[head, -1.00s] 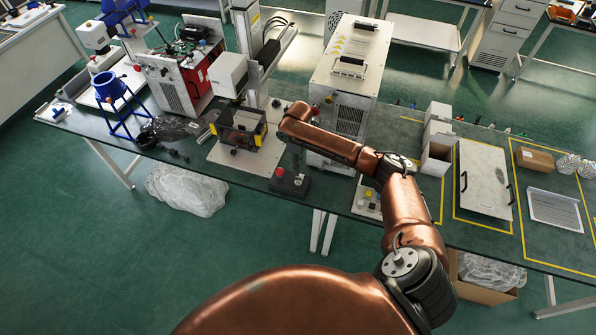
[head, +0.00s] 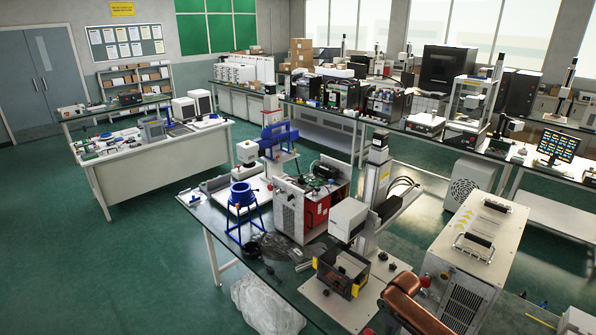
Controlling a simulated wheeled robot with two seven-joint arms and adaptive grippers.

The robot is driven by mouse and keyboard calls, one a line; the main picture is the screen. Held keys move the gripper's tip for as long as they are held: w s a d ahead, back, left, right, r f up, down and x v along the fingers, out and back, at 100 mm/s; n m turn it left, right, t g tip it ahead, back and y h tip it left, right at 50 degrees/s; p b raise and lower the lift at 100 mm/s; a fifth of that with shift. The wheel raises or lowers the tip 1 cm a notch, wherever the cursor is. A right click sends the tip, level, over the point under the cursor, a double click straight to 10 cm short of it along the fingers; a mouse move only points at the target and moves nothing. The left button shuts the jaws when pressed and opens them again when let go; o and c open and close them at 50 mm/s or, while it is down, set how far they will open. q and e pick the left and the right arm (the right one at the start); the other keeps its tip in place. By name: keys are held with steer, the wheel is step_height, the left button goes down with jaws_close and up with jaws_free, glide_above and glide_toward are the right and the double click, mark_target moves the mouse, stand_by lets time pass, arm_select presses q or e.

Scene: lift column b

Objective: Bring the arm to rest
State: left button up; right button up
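A copper-coloured arm of mine (head: 408,302) shows at the bottom edge of the head view, right of centre. Only a short part of it is visible, and its end is beside the black and yellow box-shaped fixture (head: 341,271) on the dark bench. I cannot make out any gripper fingers on it. The rest of the arm is cut off below the frame. No other arm of mine is in view.
A large grey machine cabinet (head: 468,262) stands close right of the arm. A white laser-type machine (head: 348,219) and a blue stand (head: 242,205) are on the bench. Green floor (head: 150,270) is open at left.

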steer(key=s+a+f+t+y, duration=0.1)
steer(key=s+a+f, duration=0.45)
steer(key=s, duration=0.25)
steer(key=s+a+f+y, duration=0.1)
steer(key=s+a+f, duration=0.4)
steer(key=s+a, duration=0.15)
steer(key=s+d+r+m+t+h, duration=0.15)
steer(key=s+d+r+m, duration=0.35)
steer(key=s, duration=0.6)
steer(key=s+d+m+t+h, duration=0.15)
steer(key=s+d+m, duration=0.35)
steer(key=s, duration=0.5)
step_height(320, 180, down, 33)
steer(key=s+n+g+b, duration=0.1)
steer(key=n+g+b, duration=0.1)
steer(key=b, duration=0.2)
steer(key=s+f+g+b, duration=0.1)
steer(key=s+f+b, duration=0.3)
steer(key=s+f, duration=1.6)
step_height(320, 180, down, 2)
steer(key=shift+a+f+n+y, duration=0.15)
steer(key=shift+f+n+y, duration=0.15)
steer(key=shift+n, duration=0.1)
steer(key=shift+s, duration=0.1)
